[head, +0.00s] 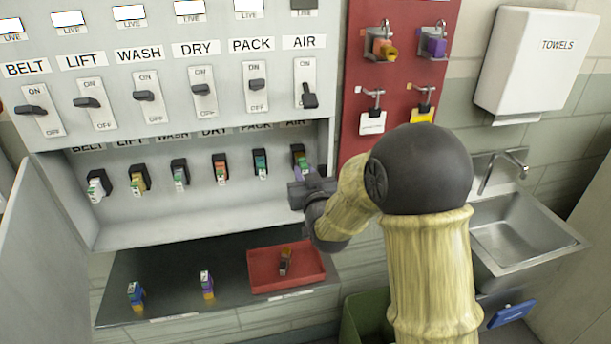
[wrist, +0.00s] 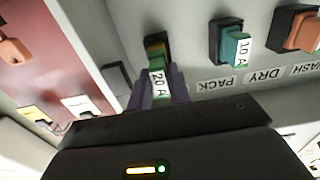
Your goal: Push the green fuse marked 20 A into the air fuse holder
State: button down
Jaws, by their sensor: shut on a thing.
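The green fuse marked 20 A (wrist: 158,84) is between my gripper's purple fingers (wrist: 160,92) in the wrist view, its label facing the camera. My gripper (head: 302,174) is shut on it, just in front of the air fuse holder (head: 298,150) in the head view. The black air holder also shows in the wrist view (wrist: 156,42), directly beyond the fuse and in line with it. The fuse's inner end meets the holder's mouth; how deep it sits I cannot tell. In the head view my gripper mostly hides the fuse.
The pack fuse (head: 261,163) sits close to the left of the air holder. The AIR switch (head: 309,98) is down, unlike the others. A red tray (head: 260,285) holds a dark fuse.

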jog(key=shift+x, duration=1.4)
jog(key=c, duration=1.2)
grip_release()
jog(key=shift+s, duration=0.15)
jog(key=b+v, duration=0.7)
jog(key=v, duration=1)
jog(key=shift+s, duration=0.1)
